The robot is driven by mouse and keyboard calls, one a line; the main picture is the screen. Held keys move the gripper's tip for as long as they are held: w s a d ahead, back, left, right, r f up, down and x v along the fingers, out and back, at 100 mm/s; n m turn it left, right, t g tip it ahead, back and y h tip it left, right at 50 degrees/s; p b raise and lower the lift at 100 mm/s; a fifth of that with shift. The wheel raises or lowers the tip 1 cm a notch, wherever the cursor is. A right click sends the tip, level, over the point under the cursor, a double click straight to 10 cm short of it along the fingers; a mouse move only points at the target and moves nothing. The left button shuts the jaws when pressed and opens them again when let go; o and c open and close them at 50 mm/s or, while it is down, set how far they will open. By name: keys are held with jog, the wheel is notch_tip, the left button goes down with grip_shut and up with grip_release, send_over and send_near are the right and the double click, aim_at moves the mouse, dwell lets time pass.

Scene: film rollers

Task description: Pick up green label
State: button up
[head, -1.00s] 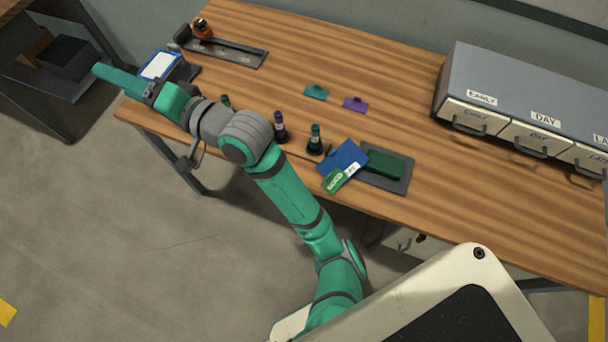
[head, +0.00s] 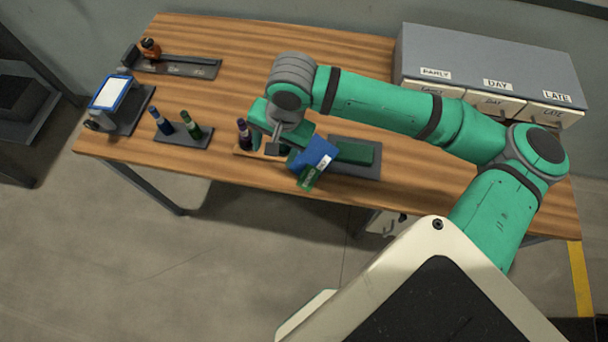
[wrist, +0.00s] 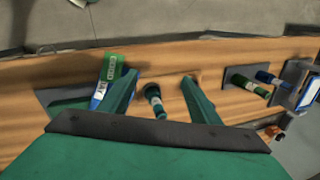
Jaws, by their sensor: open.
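In the head view my gripper (head: 276,132) hangs over the table left of the label.
A dark tray (head: 366,170) with a green block (head: 354,152) is right of the label. A rack (head: 184,136) holds a blue and a green roller. A drawer cabinet (head: 490,52) stands at the back right.

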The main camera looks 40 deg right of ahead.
jog(key=m+g+h, duration=0.1)
jog(key=m+g, duration=0.1)
send_over(309, 178)
jog(key=f, duration=0.1)
jog(key=shift+f, duration=5.25)
jog(key=c, duration=0.9)
jog(key=shift+c, duration=0.4)
